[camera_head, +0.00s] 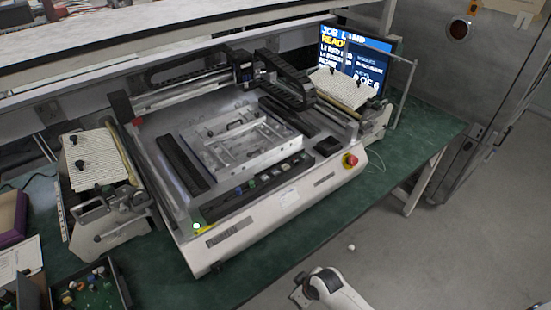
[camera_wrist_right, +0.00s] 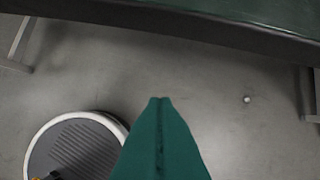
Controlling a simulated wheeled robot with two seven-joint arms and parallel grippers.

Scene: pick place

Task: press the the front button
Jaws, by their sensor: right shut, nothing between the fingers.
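A white machine (camera_head: 222,240) stands on the green table in the head view. A red round button (camera_head: 350,160) on a yellow base sits at its front right corner. A row of small coloured buttons (camera_head: 262,180) runs along its front panel, and a small white round spot (camera_head: 197,226) shows at the front left corner. I cannot tell which is the front button. My right gripper (camera_head: 301,287) is low at the bottom of the head view, off the table's front edge. Its green fingers (camera_wrist_right: 160,100) are shut and empty in the wrist view, touching no button. My left gripper is out of view.
The green table (camera_head: 285,245) has a clear strip before the machine. A screen (camera_head: 355,60) stands behind it. A dark tray of small parts (camera_head: 90,290) and a white-topped fixture (camera_head: 95,155) are at left. A small white object (camera_head: 351,247) lies on the open floor.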

